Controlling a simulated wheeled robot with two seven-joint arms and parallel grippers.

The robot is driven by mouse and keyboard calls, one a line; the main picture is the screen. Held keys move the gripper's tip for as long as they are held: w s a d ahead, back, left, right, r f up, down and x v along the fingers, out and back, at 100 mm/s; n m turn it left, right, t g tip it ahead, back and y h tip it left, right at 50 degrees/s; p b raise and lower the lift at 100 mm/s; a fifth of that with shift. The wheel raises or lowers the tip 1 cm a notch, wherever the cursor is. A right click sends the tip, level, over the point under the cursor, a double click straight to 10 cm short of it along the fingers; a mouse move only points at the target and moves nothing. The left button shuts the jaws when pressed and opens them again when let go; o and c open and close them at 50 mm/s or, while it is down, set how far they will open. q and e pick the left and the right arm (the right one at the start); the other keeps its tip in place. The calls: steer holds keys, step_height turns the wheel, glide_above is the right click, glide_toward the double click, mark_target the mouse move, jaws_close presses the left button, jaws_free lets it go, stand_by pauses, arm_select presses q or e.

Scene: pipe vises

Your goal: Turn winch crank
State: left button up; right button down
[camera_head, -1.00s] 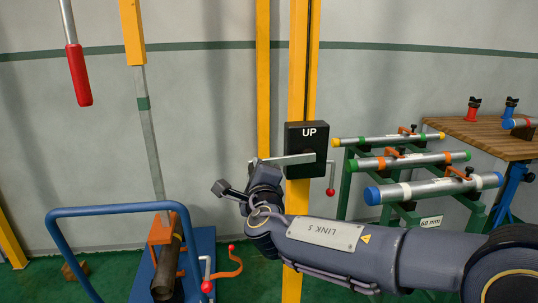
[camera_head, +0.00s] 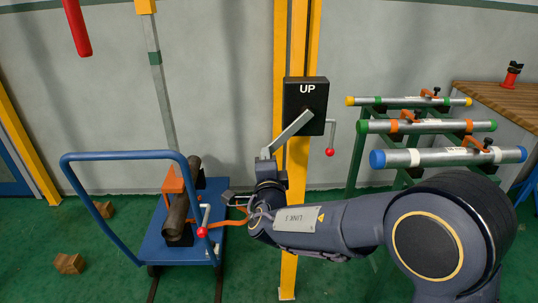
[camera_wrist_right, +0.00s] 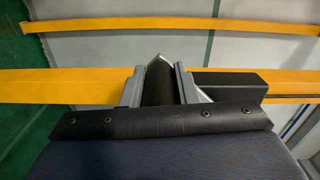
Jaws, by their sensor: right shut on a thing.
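The winch is a black box marked UP (camera_head: 306,101) on a yellow post. Its flat grey crank arm (camera_head: 292,132) slants down and left from the box. My right gripper (camera_head: 266,160) is at the lower end of the crank arm, left of the post. In the right wrist view, the two grey fingers (camera_wrist_right: 160,86) are closed on a dark round crank grip (camera_wrist_right: 158,82) between them. The finger contact is partly hidden in the head view. A small lever with a red ball (camera_head: 330,152) hangs on the box's right side. My left gripper is not in view.
A blue cart (camera_head: 154,248) with dark pipes stands on rails at lower left. A green rack (camera_head: 352,180) holds capped pipes on the right, behind my right arm. A wooden table (camera_head: 490,100) stands behind it. Wooden blocks (camera_head: 69,263) lie on the green floor.

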steer(key=shift+d+f+n, duration=0.3)
steer(key=shift+d+f, duration=0.2)
steer(key=c, duration=1.1)
jaws_free()
steer(key=shift+w+d+r, duration=0.1)
steer(key=shift+r, duration=0.1)
steer(key=shift+s, duration=0.3)
steer(key=s, duration=0.7)
steer(key=shift+s+p, duration=0.15)
steer(key=shift+p, duration=0.2)
steer(key=shift+d, duration=0.1)
